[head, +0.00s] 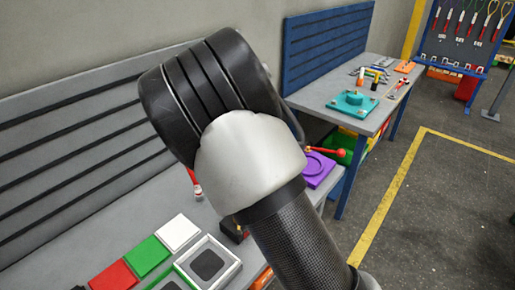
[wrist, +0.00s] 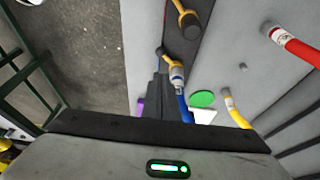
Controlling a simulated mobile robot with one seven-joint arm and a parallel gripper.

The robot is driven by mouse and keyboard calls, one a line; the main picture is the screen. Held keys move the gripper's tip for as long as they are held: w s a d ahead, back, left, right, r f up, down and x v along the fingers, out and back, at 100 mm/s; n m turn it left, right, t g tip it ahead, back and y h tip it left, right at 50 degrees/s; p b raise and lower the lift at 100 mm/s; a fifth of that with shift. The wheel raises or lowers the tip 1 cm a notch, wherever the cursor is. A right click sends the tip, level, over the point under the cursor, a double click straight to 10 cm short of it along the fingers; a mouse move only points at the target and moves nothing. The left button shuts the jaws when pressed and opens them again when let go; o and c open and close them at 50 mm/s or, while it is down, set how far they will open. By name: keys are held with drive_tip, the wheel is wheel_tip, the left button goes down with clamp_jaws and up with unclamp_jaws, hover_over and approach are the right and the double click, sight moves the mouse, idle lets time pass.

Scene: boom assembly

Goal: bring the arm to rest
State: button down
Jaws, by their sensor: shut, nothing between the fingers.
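My gripper (wrist: 161,88) shows in the wrist view as narrow dark fingers closed together beyond the wide grey palm, with nothing held. A blue-handled tool (wrist: 182,106) with a metal collar and yellow loop lies just right of the fingertips in the picture; I cannot tell whether they touch. In the head view my raised, bent arm fills the middle, and the gripper itself cannot be seen there.
The near grey bench (head: 60,262) holds red (head: 114,275), green (head: 147,256) and white (head: 178,233) squares, and a purple part (head: 318,170) beyond my arm. A second bench (head: 375,115) bears a teal part (head: 352,103). Open floor (head: 440,220) lies at right.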

drive_tip(key=s+d+r+n+y, duration=0.2)
drive_tip(key=s+d+r, duration=0.35)
drive_tip(key=r, duration=0.35)
drive_tip(key=s+d+r+n+y, duration=0.2)
drive_tip(key=s+d+r, duration=0.4)
drive_tip(key=r, duration=0.4)
drive_tip(key=s+d+r+n+t, duration=0.1)
drive_tip(key=s+d+r+n, duration=0.1)
drive_tip(key=s, duration=0.5)
drive_tip(key=s+d+r+n+t+h, duration=0.1)
drive_tip(key=s+d+r+n, duration=0.1)
drive_tip(key=s, duration=0.5)
drive_tip(key=shift+s+d+r+t+h, duration=0.2)
drive_tip(key=shift+s+r+t+h, duration=0.15)
drive_tip(key=shift+r, duration=0.25)
